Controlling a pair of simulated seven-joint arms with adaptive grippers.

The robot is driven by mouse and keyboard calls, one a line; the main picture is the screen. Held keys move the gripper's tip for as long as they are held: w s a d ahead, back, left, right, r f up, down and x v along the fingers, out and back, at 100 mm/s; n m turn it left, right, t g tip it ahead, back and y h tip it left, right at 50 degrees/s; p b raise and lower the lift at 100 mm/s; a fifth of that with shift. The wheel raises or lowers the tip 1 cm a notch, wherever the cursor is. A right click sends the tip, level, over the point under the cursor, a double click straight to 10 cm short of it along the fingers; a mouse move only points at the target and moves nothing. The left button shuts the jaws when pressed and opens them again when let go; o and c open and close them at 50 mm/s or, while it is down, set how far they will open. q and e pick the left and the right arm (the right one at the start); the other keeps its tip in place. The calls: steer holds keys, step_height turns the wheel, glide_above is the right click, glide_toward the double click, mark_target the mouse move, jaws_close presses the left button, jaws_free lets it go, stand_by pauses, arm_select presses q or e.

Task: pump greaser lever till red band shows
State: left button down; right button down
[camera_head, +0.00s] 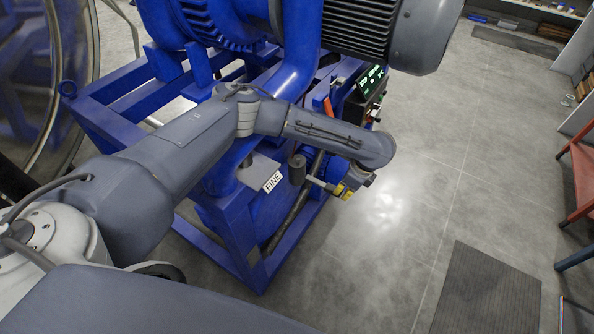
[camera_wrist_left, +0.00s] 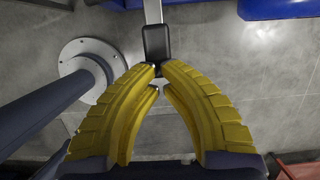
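The greaser (camera_head: 297,170) is a small grey cylinder on the blue machine frame, beside a plate reading "FINE". Its lever (camera_head: 318,182) sticks out to the right towards my left gripper (camera_head: 346,190). In the left wrist view the metal lever rod (camera_wrist_left: 153,12) ends in a black grip (camera_wrist_left: 156,42). The yellow fingers of my left gripper (camera_wrist_left: 158,72) come nearly together at the grip's near end and appear shut on it. The fingers partly hide that end. I cannot make out a red band on the greaser. My right gripper is out of view.
A control box with a green display (camera_head: 371,80) stands behind my left forearm. Open floor and a dark mat (camera_head: 488,290) lie to the right.

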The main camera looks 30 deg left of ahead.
arm_select(q)
steer(key=x, duration=0.6)
stand_by(1.1)
steer(key=shift+r, duration=0.1)
steer(key=shift+v, duration=3.4)
steer(key=x, duration=0.7)
steer(key=shift+v, duration=3.5)
